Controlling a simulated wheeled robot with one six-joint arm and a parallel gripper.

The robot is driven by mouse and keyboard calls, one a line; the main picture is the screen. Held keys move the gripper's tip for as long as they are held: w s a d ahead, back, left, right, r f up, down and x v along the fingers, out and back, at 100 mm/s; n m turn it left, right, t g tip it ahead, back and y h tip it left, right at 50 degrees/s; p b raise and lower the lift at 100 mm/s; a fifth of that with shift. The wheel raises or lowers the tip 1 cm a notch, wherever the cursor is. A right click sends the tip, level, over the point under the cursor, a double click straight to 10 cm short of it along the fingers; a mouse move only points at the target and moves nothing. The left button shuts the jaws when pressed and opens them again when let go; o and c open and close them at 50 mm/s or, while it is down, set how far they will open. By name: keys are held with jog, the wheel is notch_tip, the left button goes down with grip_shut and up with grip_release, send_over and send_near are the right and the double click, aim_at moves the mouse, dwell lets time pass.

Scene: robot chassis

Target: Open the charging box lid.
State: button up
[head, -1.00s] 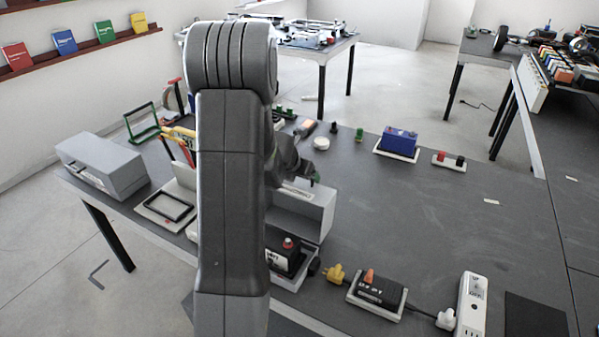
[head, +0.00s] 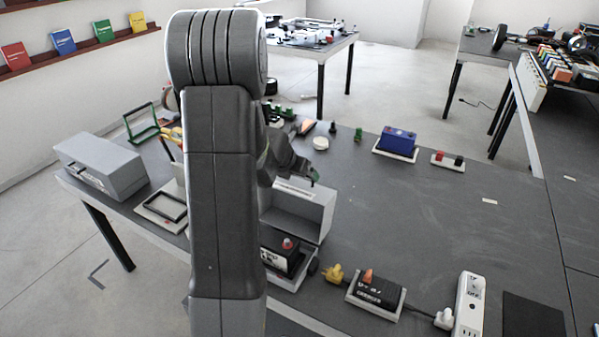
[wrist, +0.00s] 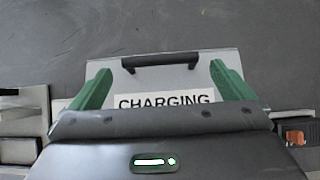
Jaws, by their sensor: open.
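The grey charging box (head: 312,218) stands on the dark table, partly hidden behind my arm in the head view. In the wrist view its grey panel (wrist: 188,69) carries a white label reading "CHARGING" (wrist: 165,101) and a black bar handle (wrist: 160,61) near the far edge. My gripper (wrist: 160,72) is open and empty, its green fingers on either side of the label, their tips near the handle's level in the picture. A gap to the handle cannot be judged. In the head view the fingers (head: 314,178) show just above the box.
A black battery (head: 282,256) sits on a tray in front of the box. A charger (head: 376,290), yellow plug (head: 333,273) and power strip (head: 470,303) lie to the right. A grey case (head: 100,165) stands left. The table's middle right is clear.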

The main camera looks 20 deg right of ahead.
aim_at(300, 183)
jog(key=p+v, duration=0.2)
jog(key=v, duration=0.8)
jog(key=shift+s, duration=0.1)
jog(key=b+x, duration=0.3)
jog(key=x, duration=1)
jog(key=shift+d+f, duration=0.1)
jog(key=shift+f, duration=0.05)
